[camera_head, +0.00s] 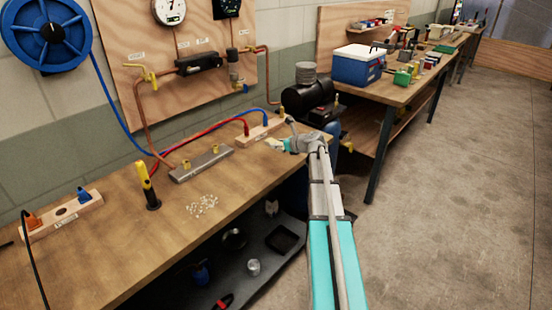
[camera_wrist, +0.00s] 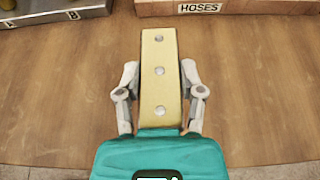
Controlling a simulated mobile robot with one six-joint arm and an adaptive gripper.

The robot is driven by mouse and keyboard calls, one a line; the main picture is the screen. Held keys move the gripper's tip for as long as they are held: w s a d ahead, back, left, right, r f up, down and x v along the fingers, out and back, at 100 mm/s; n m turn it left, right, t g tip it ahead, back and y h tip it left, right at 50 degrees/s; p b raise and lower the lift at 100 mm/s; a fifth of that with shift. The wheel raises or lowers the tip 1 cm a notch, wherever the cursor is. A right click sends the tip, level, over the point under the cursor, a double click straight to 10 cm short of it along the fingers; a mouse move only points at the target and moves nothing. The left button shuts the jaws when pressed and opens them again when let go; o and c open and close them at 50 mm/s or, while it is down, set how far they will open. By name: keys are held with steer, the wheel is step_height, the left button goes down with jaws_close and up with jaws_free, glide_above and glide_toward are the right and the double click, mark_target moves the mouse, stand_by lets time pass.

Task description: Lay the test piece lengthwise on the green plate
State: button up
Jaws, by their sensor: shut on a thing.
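The test piece is a pale yellow strip with three round fasteners along it (camera_wrist: 159,55), seen in the wrist view. My gripper (camera_wrist: 160,90) is shut on it, one finger at each long side, and the strip points away from the palm. Wood bench surface lies under it. In the head view my gripper (camera_head: 290,144) is at the right end of the near bench, and a pale bit of the strip (camera_head: 273,143) shows to its left. I cannot make out the green plate for certain; small green items (camera_head: 402,77) stand on the far bench.
The near bench (camera_head: 110,245) holds a grey A/B block (camera_head: 202,164), a wooden HOSES block (camera_head: 258,132), a yellow-handled tool (camera_head: 147,184) and scattered small pieces (camera_head: 202,206). The far bench (camera_head: 400,95) carries a blue cooler (camera_head: 357,66). Open floor (camera_head: 450,200) lies at the right.

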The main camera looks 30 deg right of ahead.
mark_target(276, 157)
steer(key=shift+w+f, duration=0.3)
steer(key=shift+f, duration=0.05)
steer(key=shift+w+f+b, duration=0.4)
steer(key=shift+f+b, duration=0.15)
steer(key=shift+b, duration=0.15)
steer(key=shift+f+b, duration=1.45)
steer(key=shift+f, duration=0.15)
steer(key=o, duration=1.2)
